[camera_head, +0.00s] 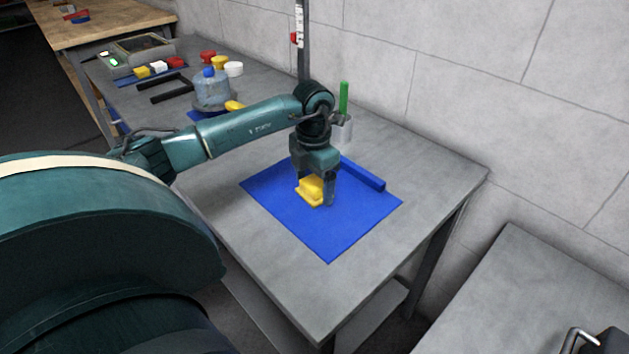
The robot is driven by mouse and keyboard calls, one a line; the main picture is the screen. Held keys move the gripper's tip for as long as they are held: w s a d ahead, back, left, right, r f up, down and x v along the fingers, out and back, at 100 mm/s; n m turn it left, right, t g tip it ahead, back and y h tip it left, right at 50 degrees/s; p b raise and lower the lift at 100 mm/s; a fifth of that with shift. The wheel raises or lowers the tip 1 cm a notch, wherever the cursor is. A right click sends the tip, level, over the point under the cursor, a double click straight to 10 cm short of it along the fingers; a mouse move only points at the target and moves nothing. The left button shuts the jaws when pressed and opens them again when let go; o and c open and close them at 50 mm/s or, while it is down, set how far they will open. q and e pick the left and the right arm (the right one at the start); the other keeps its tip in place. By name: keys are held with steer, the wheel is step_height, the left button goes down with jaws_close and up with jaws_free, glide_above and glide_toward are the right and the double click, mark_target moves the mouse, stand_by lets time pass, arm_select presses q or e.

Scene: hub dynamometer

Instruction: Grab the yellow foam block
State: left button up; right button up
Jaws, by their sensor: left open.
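The yellow foam block (308,193) sits on the blue mat (331,240) on the grey table. My left gripper (314,197) points down over the block, with its fingers at the block's level. One finger shows at the block's right side; the other is mostly hidden. The gripper is open, and the block looks to be between or just beside the fingers. I cannot tell whether they touch it. My right gripper is not in view.
A blue bar (363,174) lies at the mat's back edge. Behind it stands a metal cup (341,131) with a green stick (343,98). The table's front is clear.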

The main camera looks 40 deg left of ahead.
arm_select(q)
steer(key=shift+c, duration=0.3)
steer(key=c, duration=1)
